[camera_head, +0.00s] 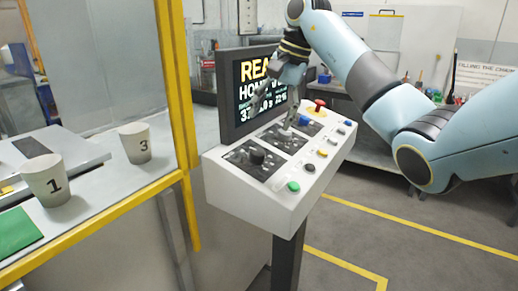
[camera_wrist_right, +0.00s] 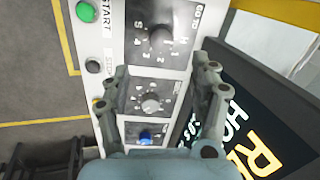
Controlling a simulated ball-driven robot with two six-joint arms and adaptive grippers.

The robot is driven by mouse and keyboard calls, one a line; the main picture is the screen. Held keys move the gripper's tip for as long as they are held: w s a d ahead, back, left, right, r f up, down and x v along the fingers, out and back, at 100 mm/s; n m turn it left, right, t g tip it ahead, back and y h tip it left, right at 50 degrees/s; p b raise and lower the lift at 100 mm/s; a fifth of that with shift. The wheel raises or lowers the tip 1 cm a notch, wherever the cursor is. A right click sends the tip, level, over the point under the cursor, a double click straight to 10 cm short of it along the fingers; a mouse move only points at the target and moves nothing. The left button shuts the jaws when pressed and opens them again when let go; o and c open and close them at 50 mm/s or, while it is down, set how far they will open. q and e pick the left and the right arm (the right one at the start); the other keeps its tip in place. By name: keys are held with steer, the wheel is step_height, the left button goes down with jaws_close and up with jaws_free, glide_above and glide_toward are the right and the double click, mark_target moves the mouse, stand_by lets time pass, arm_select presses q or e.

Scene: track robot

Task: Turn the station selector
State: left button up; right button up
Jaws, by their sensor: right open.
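The control box (camera_head: 255,200) stands on a post, with its sloped panel facing up. The station selector is a black knob (camera_head: 257,157) on a dark plate near the panel's front left. In the right wrist view the black knob (camera_wrist_right: 160,38) sits on a plate marked "GO TO" with numbers around it. My right gripper (camera_head: 279,118) hangs over the panel beside the screen, open and empty. In the wrist view the right gripper's fingers (camera_wrist_right: 163,74) straddle the panel, with a grey knob (camera_wrist_right: 150,102) between them. The black knob lies beyond the fingertips, untouched. My left gripper is out of view.
A screen (camera_head: 258,92) stands along the panel's back edge. A green button (camera_head: 293,186), a red button (camera_head: 319,104) and a blue control (camera_head: 305,120) are on the panel. Cups marked 1 (camera_head: 46,180) and 3 (camera_head: 135,143) stand left, behind a yellow frame (camera_head: 177,80).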

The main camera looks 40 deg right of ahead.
mark_target(258, 152)
steer(key=p+x, duration=0.1)
steer(key=x, duration=0.9)
steer(key=shift+a+p, duration=0.1)
steer(key=shift+p, duration=0.3)
steer(key=c, duration=1.1)
